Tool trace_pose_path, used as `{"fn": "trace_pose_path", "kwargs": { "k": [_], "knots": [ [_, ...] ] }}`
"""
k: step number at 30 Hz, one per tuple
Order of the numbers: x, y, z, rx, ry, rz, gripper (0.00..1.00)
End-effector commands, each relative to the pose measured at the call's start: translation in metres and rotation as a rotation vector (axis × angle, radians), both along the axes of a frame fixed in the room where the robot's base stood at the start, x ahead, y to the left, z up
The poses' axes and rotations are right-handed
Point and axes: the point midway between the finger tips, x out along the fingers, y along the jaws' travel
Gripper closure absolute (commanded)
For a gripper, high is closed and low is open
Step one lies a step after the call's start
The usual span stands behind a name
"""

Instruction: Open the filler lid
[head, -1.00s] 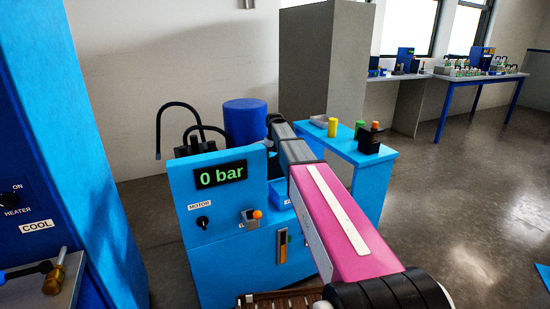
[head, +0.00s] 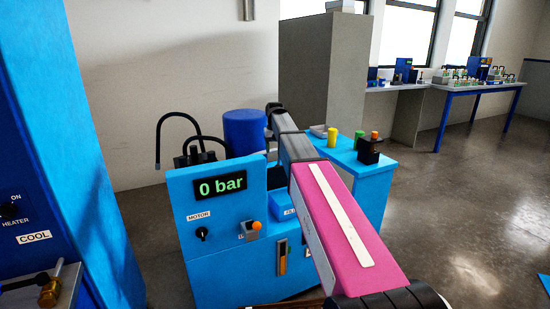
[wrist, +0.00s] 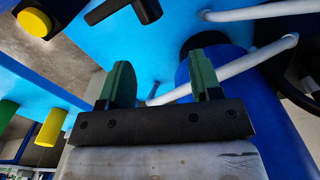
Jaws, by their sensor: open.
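In the wrist view my gripper (wrist: 162,82) is open, its two green fingers apart with nothing between them. Beyond the fingers are a blue surface (wrist: 175,30), a white bar (wrist: 255,54) and the round blue drum (wrist: 285,125). A dark round part (wrist: 205,42) shows just past the right finger. I cannot tell which part is the filler lid. In the head view the blue drum (head: 244,131) stands behind the blue machine (head: 200,250), whose display (head: 221,187) reads 0 bar. My pink arm reaches toward the drum's right side, and the fingers are hidden there.
A blue bench (head: 372,168) right of the machine carries a yellow cylinder (head: 332,138) and a black block (head: 368,153). Black hoses (head: 185,150) rise left of the drum. A tall blue cabinet (head: 65,140) is at left.

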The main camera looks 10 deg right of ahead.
Motion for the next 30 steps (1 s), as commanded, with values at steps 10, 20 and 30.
{"fn": "trace_pose_path", "kwargs": {
  "k": [10,20,30],
  "knots": [
    [0.000,0.000,0.013,0.000,0.001,0.000,0.42],
    [-0.017,-0.006,0.010,0.015,-0.030,-0.097,1.00],
    [-0.102,-0.040,0.000,0.183,-0.201,-0.759,1.00]
  ]
}}
